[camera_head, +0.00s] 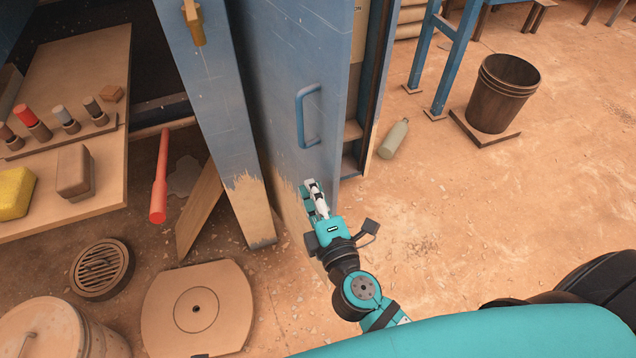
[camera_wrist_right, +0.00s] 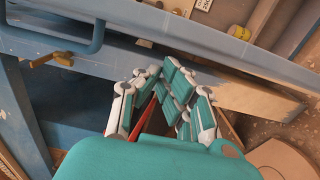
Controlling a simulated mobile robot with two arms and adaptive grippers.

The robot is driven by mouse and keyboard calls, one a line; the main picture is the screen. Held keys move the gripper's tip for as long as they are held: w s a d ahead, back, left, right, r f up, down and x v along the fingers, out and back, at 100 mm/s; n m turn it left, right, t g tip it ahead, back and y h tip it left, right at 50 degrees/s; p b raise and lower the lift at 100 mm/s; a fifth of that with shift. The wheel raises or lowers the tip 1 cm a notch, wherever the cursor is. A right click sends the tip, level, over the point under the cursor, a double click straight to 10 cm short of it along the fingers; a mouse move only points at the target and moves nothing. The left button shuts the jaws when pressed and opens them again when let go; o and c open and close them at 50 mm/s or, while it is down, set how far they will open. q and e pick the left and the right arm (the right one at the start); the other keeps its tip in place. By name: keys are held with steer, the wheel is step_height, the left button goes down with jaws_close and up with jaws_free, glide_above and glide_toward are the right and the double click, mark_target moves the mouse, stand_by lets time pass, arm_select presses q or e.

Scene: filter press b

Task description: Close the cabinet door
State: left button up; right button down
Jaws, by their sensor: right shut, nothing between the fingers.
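The blue cabinet door (camera_head: 275,75) stands upright in the head view, with worn bare patches along its lower part. Its blue bar handle (camera_head: 308,115) faces me, and it also shows at the upper left of the right wrist view (camera_wrist_right: 62,45). The door is ajar: part of the cabinet interior (camera_head: 354,131) shows past its right edge. My right gripper (camera_head: 310,192) is shut and empty, low at the door's face and below the handle. I cannot tell whether it touches the door. My left gripper is not in view.
A blue post (camera_head: 215,100) stands left of the door, beside a workbench (camera_head: 85,75) with tools. A red-handled tool (camera_head: 160,180) leans there. A grey-green bottle (camera_head: 394,139) and a brown bucket (camera_head: 503,95) are on the right. Floor between the door and bucket is mostly clear.

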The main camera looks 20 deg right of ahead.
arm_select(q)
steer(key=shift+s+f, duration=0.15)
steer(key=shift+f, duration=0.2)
arm_select(e)
steer(key=shift+w+d, duration=0.15)
steer(key=shift+d, duration=0.45)
steer(key=shift+d, duration=0.1)
